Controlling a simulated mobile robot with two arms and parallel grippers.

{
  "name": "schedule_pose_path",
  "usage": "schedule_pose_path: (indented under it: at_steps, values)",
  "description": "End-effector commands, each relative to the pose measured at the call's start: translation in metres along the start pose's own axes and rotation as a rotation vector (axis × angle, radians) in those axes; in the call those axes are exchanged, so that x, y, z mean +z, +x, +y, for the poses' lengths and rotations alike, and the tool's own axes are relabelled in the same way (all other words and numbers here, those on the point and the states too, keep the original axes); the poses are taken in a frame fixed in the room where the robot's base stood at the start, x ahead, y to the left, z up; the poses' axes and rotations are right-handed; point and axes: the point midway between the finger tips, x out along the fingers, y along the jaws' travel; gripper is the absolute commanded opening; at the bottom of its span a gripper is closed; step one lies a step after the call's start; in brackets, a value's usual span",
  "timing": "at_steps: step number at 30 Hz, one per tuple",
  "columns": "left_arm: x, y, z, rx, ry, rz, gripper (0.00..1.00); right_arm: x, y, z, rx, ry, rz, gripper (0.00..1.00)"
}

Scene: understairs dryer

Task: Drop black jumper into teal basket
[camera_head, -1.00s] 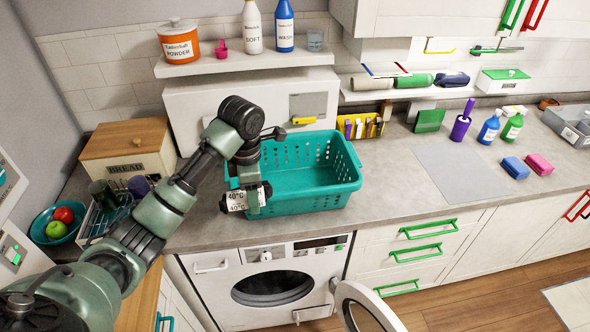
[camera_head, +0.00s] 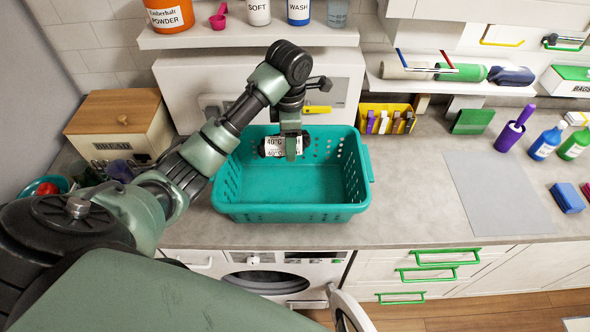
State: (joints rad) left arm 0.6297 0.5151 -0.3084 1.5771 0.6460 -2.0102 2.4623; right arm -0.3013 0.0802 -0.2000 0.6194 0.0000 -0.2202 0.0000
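The teal basket (camera_head: 292,212) stands on the worktop, open at the top, and looks empty inside. My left gripper (camera_head: 290,155) comes in from the left and hangs over the rear middle of the basket. It is shut on a small dark bundle with a white "40°C" label, which I take as the black jumper (camera_head: 264,150). Little of the black cloth shows around the label and finger. The bundle is inside the basket's outline in the picture; its exact height above the floor cannot be told. My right gripper is not in view.
A yellow box of pegs (camera_head: 387,119) stands behind the basket to the right. A wooden bread box (camera_head: 122,128) is at the left. A shelf (camera_head: 245,37) with bottles overhangs the back. A grey mat (camera_head: 498,190) lies bare on the right. The washing machine (camera_head: 213,264) is below.

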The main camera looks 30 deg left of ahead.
Motion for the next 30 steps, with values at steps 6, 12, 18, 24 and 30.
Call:
schedule_pose_path:
  at_steps: [6,12,18,24,30]
  values:
    - [0.000,0.027,-0.002,-0.006,-0.002,0.001,0.10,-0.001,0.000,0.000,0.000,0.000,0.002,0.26]
    - [-0.001,0.044,-0.002,-0.003,-0.001,0.003,0.10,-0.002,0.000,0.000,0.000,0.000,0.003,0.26]
    - [-0.001,0.050,-0.002,-0.003,-0.001,0.002,0.10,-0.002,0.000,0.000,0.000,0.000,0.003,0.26]
    - [-0.001,0.050,-0.002,-0.002,-0.001,0.002,0.59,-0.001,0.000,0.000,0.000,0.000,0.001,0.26]
    - [-0.001,0.050,-0.002,-0.002,-0.001,0.002,0.82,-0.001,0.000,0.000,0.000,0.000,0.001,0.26]
